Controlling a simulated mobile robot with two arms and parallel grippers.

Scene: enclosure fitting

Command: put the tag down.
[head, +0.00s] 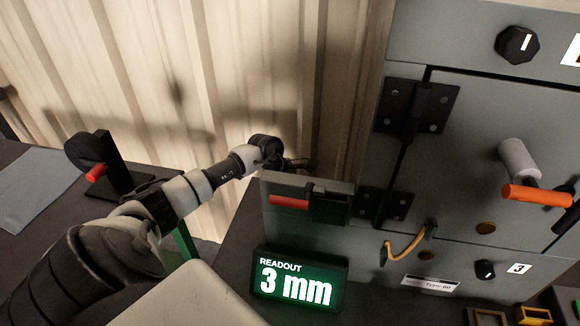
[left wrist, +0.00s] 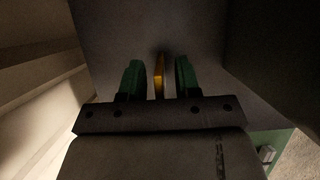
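In the left wrist view, a thin yellow-orange piece (left wrist: 159,76), seen edge-on and probably the tag, stands between the two green fingers of my left gripper (left wrist: 160,80). A narrow gap shows on each side of it, so the fingers are open around it and do not appear to touch it. A grey surface lies beyond the fingertips. In the head view my left arm reaches to the left side of the grey cabinet, and its dark wrist ends behind a grey box with a red strip. The fingers and the yellow piece are hidden there. My right gripper is not in view.
The grey cabinet (head: 470,110) carries black hinges, knobs, an orange-tipped handle (head: 537,195) and a yellow cable handle (head: 408,248). The grey box (head: 310,215) and a readout showing "3 mm" (head: 296,281) stand before it. A black stand with a red lever (head: 97,172) is at left.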

